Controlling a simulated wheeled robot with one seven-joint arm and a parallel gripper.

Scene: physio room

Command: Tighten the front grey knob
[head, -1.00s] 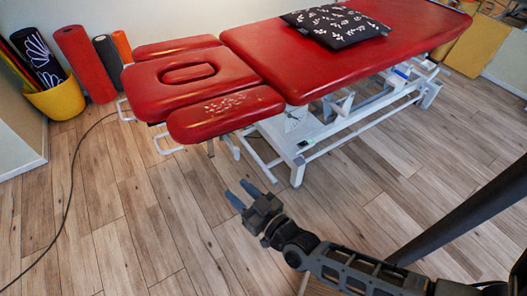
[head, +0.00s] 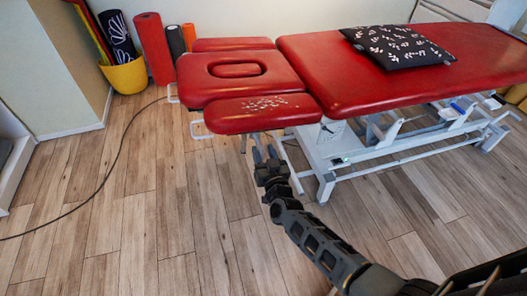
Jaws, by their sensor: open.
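A red treatment table (head: 390,75) on a white frame stands ahead, with a head section (head: 238,75) that has an oval face hole. I cannot make out a grey knob; the underside of the head section is mostly hidden by the padding and too small to tell. My gripper (head: 264,152) points away from me, just in front of and below the near red armrest pad (head: 262,112). Its two fingers are apart and nothing shows between them. Whether it touches anything is hard to tell.
A black patterned cushion (head: 397,47) lies on the table. A yellow bucket (head: 125,76) with rolled mats stands at the back left. A dark cable (head: 112,168) runs over the wooden floor (head: 130,215). The floor left of my arm is otherwise clear.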

